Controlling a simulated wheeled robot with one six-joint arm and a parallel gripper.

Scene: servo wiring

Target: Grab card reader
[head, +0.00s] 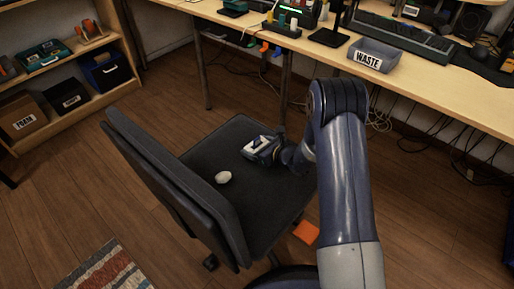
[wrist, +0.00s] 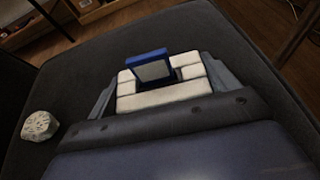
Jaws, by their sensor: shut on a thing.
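The card reader (wrist: 152,66), a small blue block with a grey face, stands between the pale finger pads in the wrist view. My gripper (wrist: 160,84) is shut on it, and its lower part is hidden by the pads. In the head view my gripper (head: 260,147) is low over the black chair seat (head: 212,147), right of the seat's middle. The reader is too small there to make out clearly. I cannot tell whether it touches the seat.
A whitish, many-sided lump (head: 223,177) lies on the seat, left of my gripper; it also shows in the wrist view (wrist: 39,126). The chair backrest (head: 170,185) rises at the left. An orange piece (head: 306,232) is on the floor.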

